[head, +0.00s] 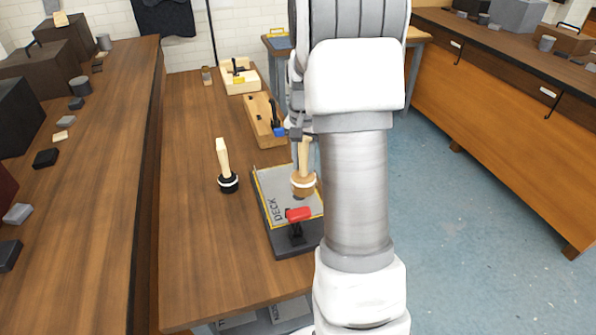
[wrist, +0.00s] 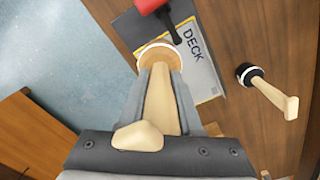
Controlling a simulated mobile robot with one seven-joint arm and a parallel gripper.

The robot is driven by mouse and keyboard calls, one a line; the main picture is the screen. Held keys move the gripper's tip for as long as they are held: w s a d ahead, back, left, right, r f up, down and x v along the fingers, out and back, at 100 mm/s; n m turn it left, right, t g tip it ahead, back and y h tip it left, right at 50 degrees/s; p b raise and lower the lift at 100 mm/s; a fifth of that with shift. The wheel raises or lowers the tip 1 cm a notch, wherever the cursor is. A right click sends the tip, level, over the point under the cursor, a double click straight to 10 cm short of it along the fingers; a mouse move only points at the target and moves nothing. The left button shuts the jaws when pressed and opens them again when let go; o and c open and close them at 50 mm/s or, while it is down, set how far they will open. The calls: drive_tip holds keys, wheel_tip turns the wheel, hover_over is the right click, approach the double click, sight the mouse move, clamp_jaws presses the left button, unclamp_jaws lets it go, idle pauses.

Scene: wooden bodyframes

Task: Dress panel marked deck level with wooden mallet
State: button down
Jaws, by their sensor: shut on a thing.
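My gripper (wrist: 164,78) is shut on the handle of a wooden mallet (wrist: 160,55), whose round pale head points down. In the head view the mallet (head: 304,184) is over the grey panel marked DECK (head: 274,190), with its handle upright; I cannot tell whether its head touches the panel. The panel, with a yellow edge, also shows in the wrist view (wrist: 199,72), partly hidden by the mallet. It lies on a dark board (head: 283,246). My arm hides the panel's right side in the head view.
A red-handled clamp (head: 298,214) stands at the panel's near end. A black-headed mallet (head: 227,182) stands handle-up on the workbench (head: 200,262), left of the panel. Behind are a wooden block with a blue-tipped clamp (head: 262,120) and a wooden tray (head: 240,88). The bench's near left is clear.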

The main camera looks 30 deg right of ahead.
drive_tip(key=w+d+f+p, duration=0.1)
drive_tip(key=w+d+p, duration=0.2)
drive_tip(key=w+p, duration=0.3)
drive_tip(key=shift+w+d+f+p, duration=0.3)
drive_tip(key=shift+w+f, duration=0.1)
drive_tip(key=shift+w, duration=0.2)
drive_tip(key=shift+f, duration=0.1)
idle(0.4)
wheel_tip(320, 180, down, 9)
drive_tip(key=b, duration=0.6)
drive_tip(key=shift+a+f+b, duration=0.1)
drive_tip(key=shift+b, duration=0.25)
wheel_tip(320, 180, up, 9)
drive_tip(key=p, duration=0.5)
